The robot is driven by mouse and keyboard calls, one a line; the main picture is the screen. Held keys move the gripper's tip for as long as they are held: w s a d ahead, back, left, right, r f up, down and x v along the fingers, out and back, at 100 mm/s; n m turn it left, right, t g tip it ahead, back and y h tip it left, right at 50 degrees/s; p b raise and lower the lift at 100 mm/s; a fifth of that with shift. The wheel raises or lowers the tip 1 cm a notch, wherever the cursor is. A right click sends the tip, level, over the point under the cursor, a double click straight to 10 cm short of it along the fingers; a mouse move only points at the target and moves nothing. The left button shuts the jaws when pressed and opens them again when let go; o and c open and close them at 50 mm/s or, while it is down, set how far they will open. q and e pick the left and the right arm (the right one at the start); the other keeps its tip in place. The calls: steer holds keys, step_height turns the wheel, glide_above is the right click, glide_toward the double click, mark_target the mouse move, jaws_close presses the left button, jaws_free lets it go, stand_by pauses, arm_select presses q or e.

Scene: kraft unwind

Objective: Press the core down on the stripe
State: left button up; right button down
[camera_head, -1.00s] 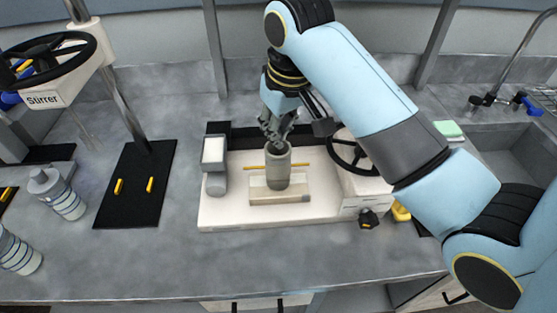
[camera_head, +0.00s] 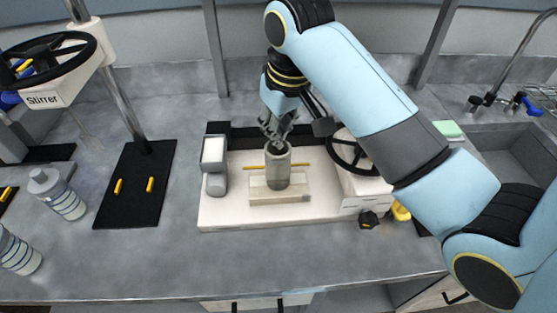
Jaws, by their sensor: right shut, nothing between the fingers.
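The core (camera_head: 278,170), a grey-brown hollow cylinder, stands upright on a pale beige block (camera_head: 280,193) on the white board (camera_head: 225,217). A thin yellow line or rod shows at both sides of the core, level with its middle. I cannot make out the stripe beneath the core. My right gripper (camera_head: 277,139) is shut and points down at the core's top opening; whether the fingertips touch its rim or sit slightly inside, I cannot tell. My left gripper is out of view.
A grey device with a white screen (camera_head: 214,160) stands left of the core. A white unit with a black handwheel (camera_head: 352,153) stands close on the right. The stirrer (camera_head: 45,98), a black mat (camera_head: 137,186) and ringed bottles are at left. The front counter is clear.

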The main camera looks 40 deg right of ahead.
steer(key=shift+f, duration=1)
stand_by(0.4)
steer(key=shift+s+f+p, duration=0.1)
steer(key=shift+p, duration=0.25)
stand_by(1.6)
steer(key=shift+r, duration=3.6)
